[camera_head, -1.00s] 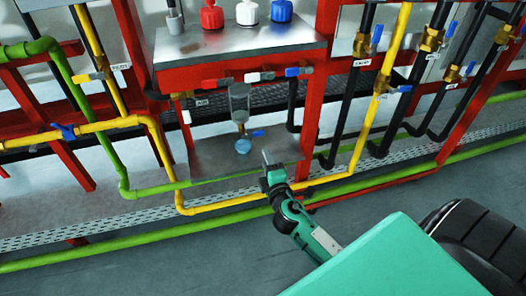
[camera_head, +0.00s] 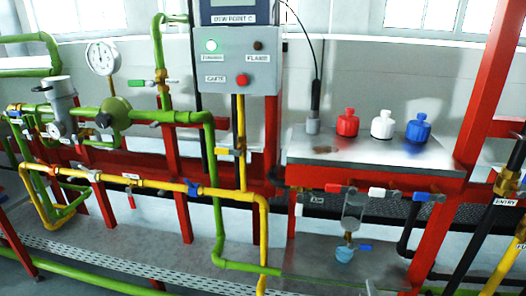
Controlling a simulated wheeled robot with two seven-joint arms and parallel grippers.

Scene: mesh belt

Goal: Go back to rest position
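Of my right gripper (camera_head: 369,288), only what looks like a small grey fingertip shows at the bottom edge, below and right of the small blue cup (camera_head: 344,254). The rest of that arm is out of frame, and I cannot tell whether the gripper is open or shut. My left gripper is not in view. The glass vessel (camera_head: 354,212) hangs above the cup, under the metal shelf.
A metal shelf (camera_head: 340,155) carries red (camera_head: 347,124), white (camera_head: 382,126) and blue (camera_head: 418,129) capped bottles. A grey control box (camera_head: 238,62), yellow pipes (camera_head: 263,230), green pipes (camera_head: 217,190) and red frame posts (camera_head: 485,85) fill the wall. Grey floor shows at lower left.

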